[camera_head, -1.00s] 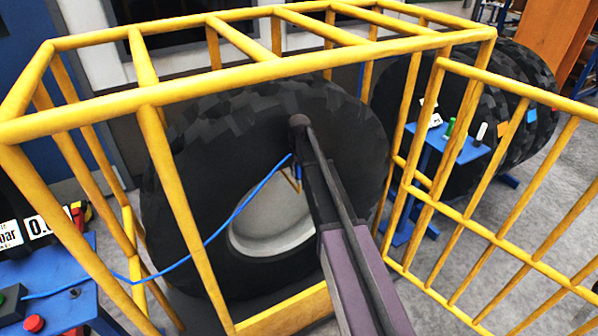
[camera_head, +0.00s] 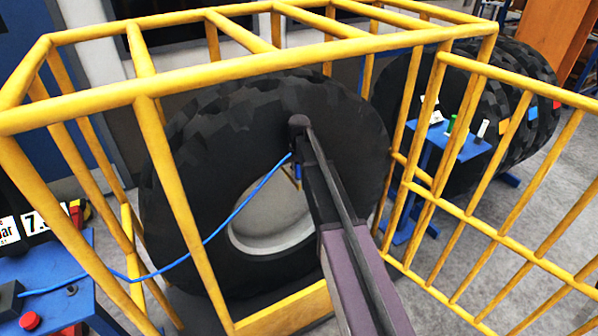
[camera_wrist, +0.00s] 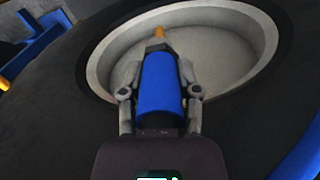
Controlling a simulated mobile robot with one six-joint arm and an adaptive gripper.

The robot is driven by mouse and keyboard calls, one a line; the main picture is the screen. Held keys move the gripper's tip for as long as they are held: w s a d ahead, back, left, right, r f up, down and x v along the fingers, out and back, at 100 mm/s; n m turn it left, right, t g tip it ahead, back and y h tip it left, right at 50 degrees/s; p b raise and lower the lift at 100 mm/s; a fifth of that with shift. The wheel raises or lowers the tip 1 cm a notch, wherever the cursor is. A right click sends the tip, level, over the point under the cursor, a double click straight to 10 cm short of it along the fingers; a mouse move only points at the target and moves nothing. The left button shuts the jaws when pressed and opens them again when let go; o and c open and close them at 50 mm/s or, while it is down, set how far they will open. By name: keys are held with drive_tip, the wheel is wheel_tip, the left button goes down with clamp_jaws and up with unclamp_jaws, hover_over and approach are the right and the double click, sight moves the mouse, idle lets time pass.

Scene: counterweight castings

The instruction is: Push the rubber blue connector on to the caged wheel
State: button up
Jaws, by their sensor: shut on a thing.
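The caged wheel is a big black tyre (camera_head: 215,165) with a pale grey rim (camera_head: 275,215), standing inside the yellow cage (camera_head: 200,85). My gripper (camera_wrist: 160,92) is shut on the blue connector (camera_wrist: 160,85), with a finger on each side. The connector also shows small in the head view (camera_head: 298,172), beside the rim. In the wrist view, a brass-coloured piece (camera_wrist: 159,32) shows at the connector's far end, over the rim (camera_wrist: 215,60). I cannot tell whether it is seated on a valve. A blue hose (camera_head: 232,218) runs from it towards the left.
Cage bars surround the wheel, and a barred gate (camera_head: 520,165) stands at the right. A blue console (camera_head: 70,300) with a red button and a display (camera_head: 35,226) reading 7-something is at lower left. A blue stand (camera_head: 460,145) and several tyres (camera_head: 540,75) are behind right.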

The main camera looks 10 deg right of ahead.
drive_tip(key=o, duration=1)
drive_tip(key=shift+o, duration=0.2)
drive_tip(key=shift+r, duration=0.2)
wheel_tip(320, 180, up, 9)
drive_tip(key=p, duration=0.9)
drive_tip(key=shift+f, duration=0.1)
drive_tip(key=s+f+b, duration=0.2)
drive_tip(key=s, duration=1.2)
drive_tip(key=s+f+m+b, duration=0.1)
drive_tip(key=s+f+b, duration=0.2)
drive_tip(key=s, duration=1.2)
drive_tip(key=shift+a+f, duration=0.2)
drive_tip(key=shift+f, duration=0.15)
